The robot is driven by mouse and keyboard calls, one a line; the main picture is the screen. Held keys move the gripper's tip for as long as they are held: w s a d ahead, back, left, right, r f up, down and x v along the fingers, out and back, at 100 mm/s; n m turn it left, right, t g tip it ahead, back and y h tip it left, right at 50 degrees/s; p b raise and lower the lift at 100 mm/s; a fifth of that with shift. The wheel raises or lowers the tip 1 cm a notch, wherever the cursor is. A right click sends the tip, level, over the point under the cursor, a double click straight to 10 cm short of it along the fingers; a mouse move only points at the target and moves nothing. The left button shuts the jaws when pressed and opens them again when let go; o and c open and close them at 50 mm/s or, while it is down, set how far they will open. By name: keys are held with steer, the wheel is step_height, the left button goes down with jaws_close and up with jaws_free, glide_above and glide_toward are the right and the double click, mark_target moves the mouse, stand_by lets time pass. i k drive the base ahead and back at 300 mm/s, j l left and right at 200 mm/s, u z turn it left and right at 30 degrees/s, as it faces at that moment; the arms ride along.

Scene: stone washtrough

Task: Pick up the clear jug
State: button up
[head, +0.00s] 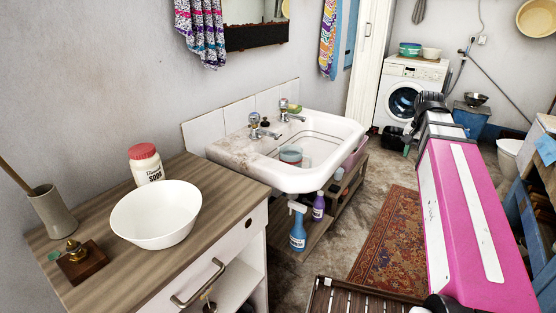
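A small see-through vessel (291,155) with a bluish and reddish tint sits in the white sink basin (335,130), near its left side. It may be the clear jug, but it is too small to tell, and I make out no handle. No other clear jug is plain to see. My pink arm reaches up from the lower right, to the right of the sink. At its far end a dark part (411,132) hangs down, probably my gripper, well apart from the vessel. Its fingers are not clear, and I see nothing held in it.
A wooden counter at left holds a white bowl (158,217), a red-lidded jar (146,164), a grey pot (52,211) and a brass piece on a block. Taps (258,128) stand behind the basin. Spray bottles (298,227) are beneath it. A rug (391,245) covers the floor.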

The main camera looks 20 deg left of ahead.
mark_target(296, 162)
steer(key=i+l+u, duration=0.15)
steer(key=u, duration=0.3)
steer(key=i+l+u, duration=0.2)
steer(key=u, duration=0.25)
steer(key=i+l+u, duration=0.2)
steer(key=u, duration=0.3)
steer(key=l+u, duration=0.45)
steer(key=i+l+u, duration=0.1)
steer(key=l+u, duration=0.2)
steer(key=l, duration=0.2)
steer(key=i+l+u, duration=0.1)
steer(key=l+u, duration=0.2)
steer(key=l, duration=0.2)
